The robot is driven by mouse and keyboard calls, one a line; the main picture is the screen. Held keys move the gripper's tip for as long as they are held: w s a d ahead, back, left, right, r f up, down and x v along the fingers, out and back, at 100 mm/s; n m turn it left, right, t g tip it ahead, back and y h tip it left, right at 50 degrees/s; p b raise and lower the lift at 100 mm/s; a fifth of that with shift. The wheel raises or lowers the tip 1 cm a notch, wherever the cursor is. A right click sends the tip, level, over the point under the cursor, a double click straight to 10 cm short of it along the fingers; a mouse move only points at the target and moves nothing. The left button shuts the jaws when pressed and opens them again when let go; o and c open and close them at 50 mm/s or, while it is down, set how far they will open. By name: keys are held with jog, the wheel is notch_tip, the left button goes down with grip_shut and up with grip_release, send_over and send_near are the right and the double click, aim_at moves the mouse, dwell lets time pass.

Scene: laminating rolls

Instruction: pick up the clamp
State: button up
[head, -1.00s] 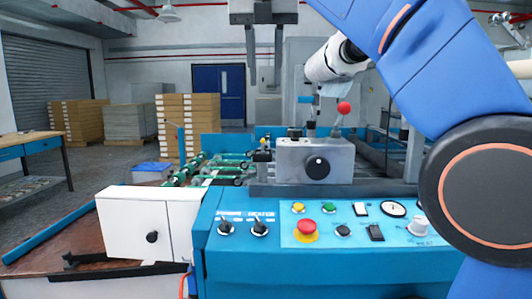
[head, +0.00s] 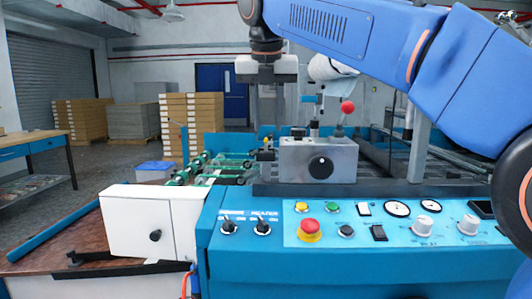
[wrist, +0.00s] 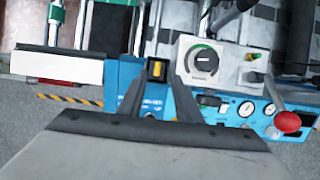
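A small black and yellow thing, which looks like the clamp (head: 266,154), stands on the blue machine just left of the grey box with the black knob. In the wrist view the clamp (wrist: 157,70) shows as a yellow and black piece between the lines of my two fingers, slightly beyond their tips. My gripper (head: 266,121) points down above it in the head view, with a gap below the fingertips. In the wrist view my gripper (wrist: 158,86) has its fingers apart, with nothing held between them.
The grey box (head: 318,160) stands close on the right, with a red ball lever (head: 347,107) rising from it. Green rollers (head: 212,168) lie to the left. A panel with buttons and knobs (head: 378,222) and a white box (head: 140,222) are in front.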

aim_at(266, 139)
jog(key=shift+a+x, duration=0.1)
jog(key=shift+x, duration=1.25)
jog(key=shift+a+x, duration=0.15)
jog(key=shift+x, duration=1.25)
grip_shut()
